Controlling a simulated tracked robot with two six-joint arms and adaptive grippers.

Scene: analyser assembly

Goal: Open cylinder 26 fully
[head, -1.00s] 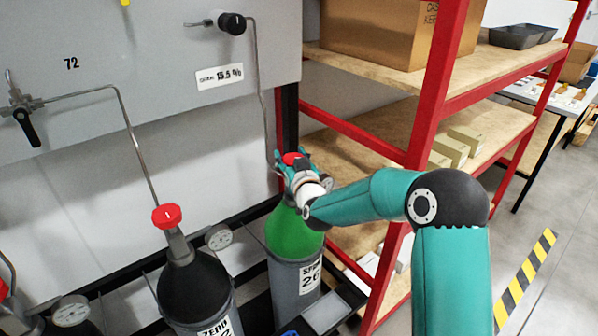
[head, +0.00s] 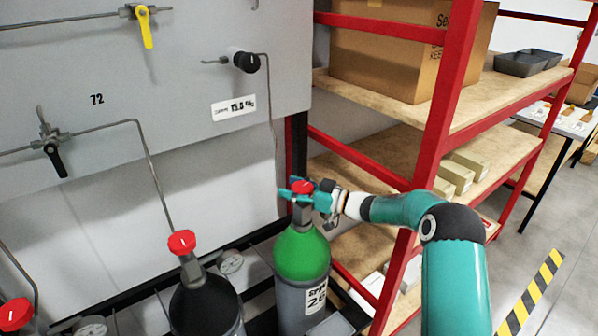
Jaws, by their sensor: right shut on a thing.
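Cylinder 26 (head: 302,257) has a green shoulder and a grey body with a white label, and stands upright beside the red shelf post. Its red valve knob (head: 302,187) is on top. My right gripper (head: 303,192) comes in from the right, level with the knob. Its teal fingers are shut on the knob, one showing on the near side. The knob's far side and part of the valve neck are hidden by the gripper. My left gripper is not in view.
A dark cylinder (head: 204,306) with its own red knob (head: 181,242) stands to the left, with a gauge (head: 230,262) between. A red shelf rack (head: 440,120) stands close on the right. A grey panel (head: 85,90) with pipes and valves is behind.

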